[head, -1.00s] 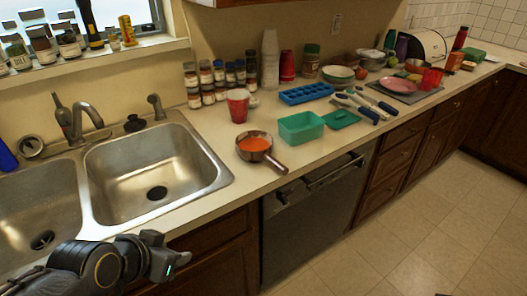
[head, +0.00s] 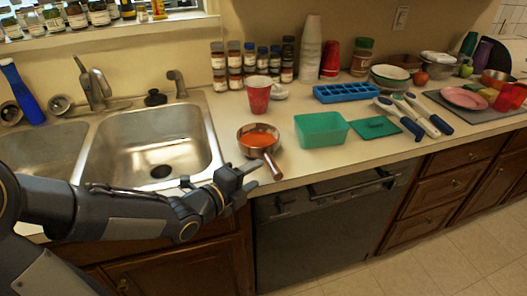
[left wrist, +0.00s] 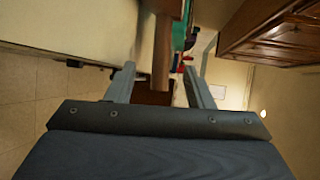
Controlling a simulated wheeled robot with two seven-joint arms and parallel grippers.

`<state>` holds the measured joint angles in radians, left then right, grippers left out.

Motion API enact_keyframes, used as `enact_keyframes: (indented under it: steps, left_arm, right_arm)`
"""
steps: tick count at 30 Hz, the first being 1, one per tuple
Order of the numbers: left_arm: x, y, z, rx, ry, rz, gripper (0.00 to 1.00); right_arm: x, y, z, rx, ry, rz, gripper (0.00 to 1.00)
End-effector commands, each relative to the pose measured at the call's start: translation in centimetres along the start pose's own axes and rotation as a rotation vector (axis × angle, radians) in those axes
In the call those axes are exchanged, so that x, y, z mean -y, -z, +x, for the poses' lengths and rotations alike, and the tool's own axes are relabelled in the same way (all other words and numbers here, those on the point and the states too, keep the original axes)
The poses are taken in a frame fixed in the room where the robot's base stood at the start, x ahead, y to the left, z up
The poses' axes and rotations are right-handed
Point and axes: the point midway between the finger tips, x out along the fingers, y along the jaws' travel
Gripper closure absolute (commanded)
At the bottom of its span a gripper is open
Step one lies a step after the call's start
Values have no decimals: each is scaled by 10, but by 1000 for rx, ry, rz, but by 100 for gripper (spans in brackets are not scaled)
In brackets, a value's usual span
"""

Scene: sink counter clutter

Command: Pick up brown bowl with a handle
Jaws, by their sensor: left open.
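The brown bowl with a handle (head: 247,148) stands upright near the counter's front edge, right of the sink, with orange contents. Its handle (head: 272,164) points toward the front edge. My left gripper (head: 251,177) is open and empty, just left of the handle in the head view. In the left wrist view the open fingers of my left gripper (left wrist: 163,84) have a brown bar, seemingly the handle (left wrist: 163,45), in the gap ahead of them. I cannot tell whether a finger touches it. My right gripper is not in view.
A red cup (head: 257,95) stands behind the bowl. A teal container (head: 321,130) is to its right, with a blue ice tray (head: 350,93) behind. The steel sink (head: 150,150) lies left. The dishwasher front (head: 325,235) drops below the counter edge.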

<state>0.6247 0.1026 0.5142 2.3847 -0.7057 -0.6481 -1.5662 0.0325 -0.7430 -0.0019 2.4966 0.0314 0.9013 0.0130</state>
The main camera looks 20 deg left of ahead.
Motion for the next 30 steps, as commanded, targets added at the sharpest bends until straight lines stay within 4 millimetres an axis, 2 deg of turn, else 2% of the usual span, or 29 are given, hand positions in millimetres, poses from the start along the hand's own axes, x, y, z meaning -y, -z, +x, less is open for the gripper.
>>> enact_keyframes:
  steps: [10,19,30]
  left_arm:
    - [2,-1,46,-2,0,-4,52]
    - [2,-2,51,1,-2,-2,52]
    - [2,-2,51,1,-2,-2,100]
  right_arm:
    - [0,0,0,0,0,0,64]
    - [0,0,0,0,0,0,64]
    - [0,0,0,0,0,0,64]
